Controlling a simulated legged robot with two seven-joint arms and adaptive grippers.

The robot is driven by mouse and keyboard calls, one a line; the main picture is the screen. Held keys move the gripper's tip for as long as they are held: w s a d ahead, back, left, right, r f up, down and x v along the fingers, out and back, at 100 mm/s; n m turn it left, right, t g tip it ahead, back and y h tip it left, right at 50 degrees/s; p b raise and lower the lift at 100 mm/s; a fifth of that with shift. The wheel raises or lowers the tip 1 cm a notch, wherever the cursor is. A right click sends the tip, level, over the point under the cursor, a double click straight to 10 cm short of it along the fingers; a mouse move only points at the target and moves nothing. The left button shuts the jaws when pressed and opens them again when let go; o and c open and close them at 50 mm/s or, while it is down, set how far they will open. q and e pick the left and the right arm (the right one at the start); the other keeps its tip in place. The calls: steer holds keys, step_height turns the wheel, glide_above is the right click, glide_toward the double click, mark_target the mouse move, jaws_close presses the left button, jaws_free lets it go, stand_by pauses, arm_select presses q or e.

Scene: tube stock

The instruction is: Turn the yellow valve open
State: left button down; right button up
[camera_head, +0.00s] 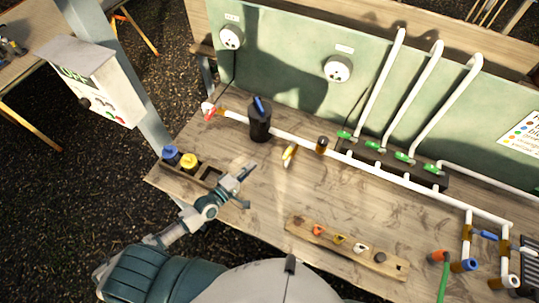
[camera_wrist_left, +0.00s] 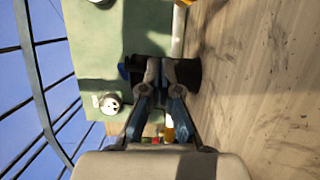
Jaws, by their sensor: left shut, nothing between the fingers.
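The yellow valve handle (camera_head: 289,153) is on the near side of the long white pipe, lying across the pipe's line. A yellow bit at the top edge of the left wrist view (camera_wrist_left: 182,3) may be the same handle. My left gripper (camera_head: 243,175) is over the bench's left part, left of and nearer than the valve, apart from it. In the left wrist view its fingers (camera_wrist_left: 160,70) are together and empty, with the black cup (camera_wrist_left: 186,74) beyond them. My right gripper is not in view.
The black cup (camera_head: 260,122) with a blue item stands between gripper and pipe. A wooden box with blue and yellow caps (camera_head: 189,160) is at left. A wooden strip (camera_head: 345,247) lies in front. Bare bench surrounds the yellow handle's near side.

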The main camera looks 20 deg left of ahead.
mark_target(288, 149)
arm_select(q)
steer(key=p+x, duration=0.1)
steer(key=x, duration=0.8)
steer(key=shift+w+r, duration=0.15)
steer(key=shift+w, duration=0.3)
steer(key=d+p, duration=0.1)
steer(key=s+d, duration=0.1)
steer(key=d, duration=0.1)
steer(key=shift+d+p, duration=0.15)
steer(key=shift+p, duration=0.2)
steer(key=shift+s+d, duration=0.1)
steer(key=shift+d, duration=0.4)
steer(key=shift+s+d, duration=0.15)
steer(key=shift+d, duration=0.2)
